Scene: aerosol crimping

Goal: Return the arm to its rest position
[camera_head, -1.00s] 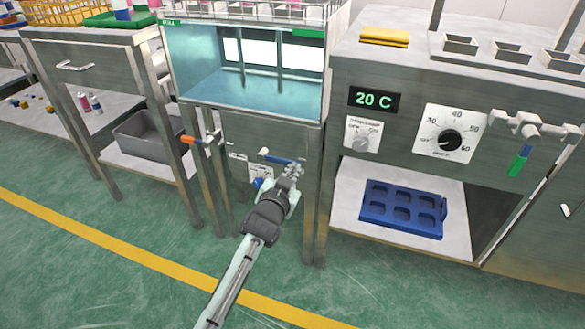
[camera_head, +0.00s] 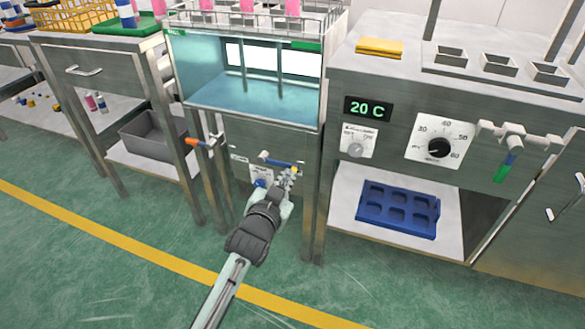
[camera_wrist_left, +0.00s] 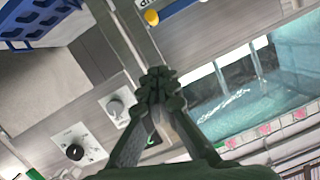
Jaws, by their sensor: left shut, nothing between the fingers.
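My left arm comes up from the bottom of the head view. Its left gripper (camera_head: 287,180) is in front of the metal panel below the water tank (camera_head: 255,95), close to a blue-handled valve (camera_head: 278,161). In the left wrist view the gripper's dark fingers (camera_wrist_left: 160,82) meet at the tips and hold nothing. The gripper covers part of the panel behind it, and I cannot tell whether it touches the valve. My right gripper is not in view.
A cabinet with a 20 C display (camera_head: 372,107) and dial (camera_head: 438,147) stands on the right, with a blue tray (camera_head: 398,208) on its lower shelf. A grey bin (camera_head: 150,134) and an orange-handled valve (camera_head: 196,142) are on the left. The green floor in front is clear.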

